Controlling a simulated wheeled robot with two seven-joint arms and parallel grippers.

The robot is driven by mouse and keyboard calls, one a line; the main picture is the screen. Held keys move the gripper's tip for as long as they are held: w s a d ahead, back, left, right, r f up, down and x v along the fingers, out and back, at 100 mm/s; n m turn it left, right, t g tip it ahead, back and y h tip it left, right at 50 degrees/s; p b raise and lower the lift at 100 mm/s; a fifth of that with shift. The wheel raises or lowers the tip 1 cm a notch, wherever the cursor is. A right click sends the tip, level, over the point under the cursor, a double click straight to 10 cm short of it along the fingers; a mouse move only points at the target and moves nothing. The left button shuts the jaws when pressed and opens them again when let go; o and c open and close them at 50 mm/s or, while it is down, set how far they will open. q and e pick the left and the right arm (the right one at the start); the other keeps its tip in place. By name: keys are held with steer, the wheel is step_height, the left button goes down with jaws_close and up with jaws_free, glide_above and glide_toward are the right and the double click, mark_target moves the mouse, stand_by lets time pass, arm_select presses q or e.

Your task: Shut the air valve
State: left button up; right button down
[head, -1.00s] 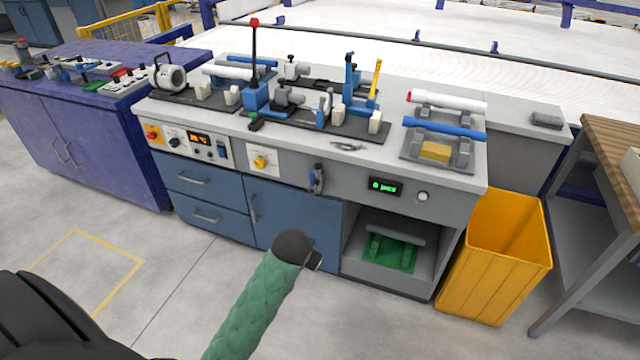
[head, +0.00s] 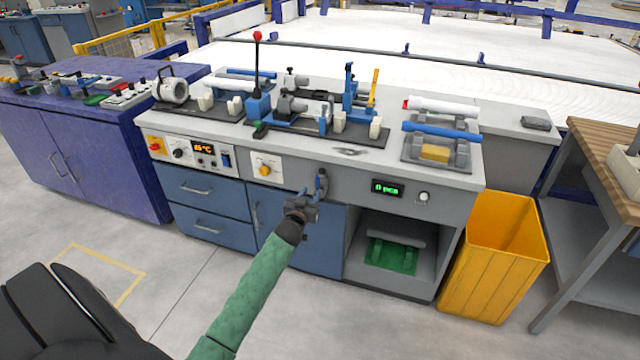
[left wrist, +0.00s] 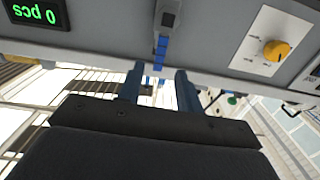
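The air valve appears to be the small fitting with a blue lever (head: 321,184) on the bench's front panel, between the yellow knob and the green display. The lever hangs roughly straight down. In the left wrist view the blue lever (left wrist: 161,48) lies ahead of the fingers, roughly in line with the gap between them. My left gripper (head: 304,202) is just below and to the left of the valve in the head view. Its two blue fingers (left wrist: 160,88) are apart, with nothing between them. It looks close to the lever but not touching. My right gripper is not in view.
A yellow knob (head: 265,170) sits left of the valve and a green display (head: 387,189) right of it. The bench top (head: 215,120) above carries pipes, clamps and fixtures. A yellow bin (head: 494,250) stands at the right. The floor in front is clear.

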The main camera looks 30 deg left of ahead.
mark_target(317, 183)
arm_select(q)
steer(key=x, duration=0.3)
steer(key=p+x, duration=0.1)
steer(key=x, duration=0.2)
steer(key=shift+r, duration=0.2)
steer(key=shift+x, duration=0.85)
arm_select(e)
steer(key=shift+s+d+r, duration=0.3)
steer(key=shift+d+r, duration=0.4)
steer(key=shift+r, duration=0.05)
arm_select(q)
steer(key=shift+f, duration=0.1)
steer(key=shift+c, duration=0.2)
jaws_close()
